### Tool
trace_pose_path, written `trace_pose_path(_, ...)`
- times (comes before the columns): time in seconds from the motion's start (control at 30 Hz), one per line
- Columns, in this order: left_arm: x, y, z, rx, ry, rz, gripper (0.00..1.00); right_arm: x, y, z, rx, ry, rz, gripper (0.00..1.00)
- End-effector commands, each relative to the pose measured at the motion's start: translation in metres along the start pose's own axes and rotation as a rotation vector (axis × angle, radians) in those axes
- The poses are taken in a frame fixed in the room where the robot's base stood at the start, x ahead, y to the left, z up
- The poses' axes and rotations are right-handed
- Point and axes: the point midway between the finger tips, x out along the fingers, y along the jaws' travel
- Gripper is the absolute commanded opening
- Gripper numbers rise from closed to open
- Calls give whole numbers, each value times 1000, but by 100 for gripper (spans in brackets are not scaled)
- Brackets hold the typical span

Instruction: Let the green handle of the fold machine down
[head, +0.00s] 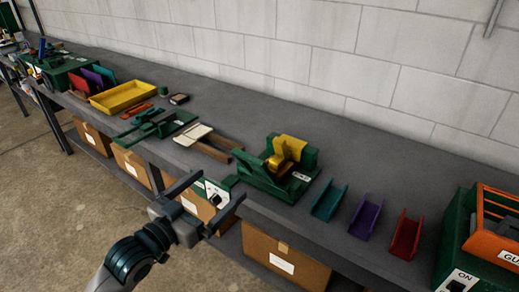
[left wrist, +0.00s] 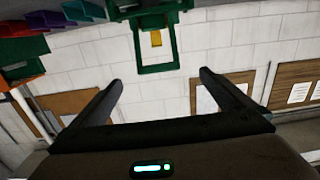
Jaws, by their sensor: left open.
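The fold machine (head: 262,184) is a green machine with a yellow block (head: 291,146) on it, standing on the grey bench. In the left wrist view, which looks upside down, a green rectangular frame (left wrist: 158,69) with a yellow piece (left wrist: 156,38) behind it shows at the top middle. The frame appears to be the handle, raised; in the head view I cannot clearly separate it from the body. My left gripper (head: 222,184) is open and empty, in front of the bench edge, left of and apart from the machine. In the wrist view its fingers (left wrist: 160,76) have nothing between them.
A teal (head: 328,201), a purple (head: 366,217) and a red channel (head: 404,236) lie right of the machine. An orange-topped green machine (head: 455,248) stands at far right. A yellow tray (head: 123,98) lies further left. Cardboard boxes (head: 284,258) sit below the bench.

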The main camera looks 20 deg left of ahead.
Motion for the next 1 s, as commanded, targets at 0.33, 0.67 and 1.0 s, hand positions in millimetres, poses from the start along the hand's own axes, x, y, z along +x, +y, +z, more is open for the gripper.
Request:
trace_pose_path(0.33, -4, 5, -12, 4, 16, 11, 100, 0, 0, 1, 0, -4, 0, 31)
trace_pose_path(0.67, 6, 4, -14, 4, 18, 10, 100, -4, 0, 1, 0, -3, 0, 31)
trace_pose_path(1.0, 54, 5, -16, 3, 17, 9, 100, -20, 0, -1, 0, -3, 0, 31)
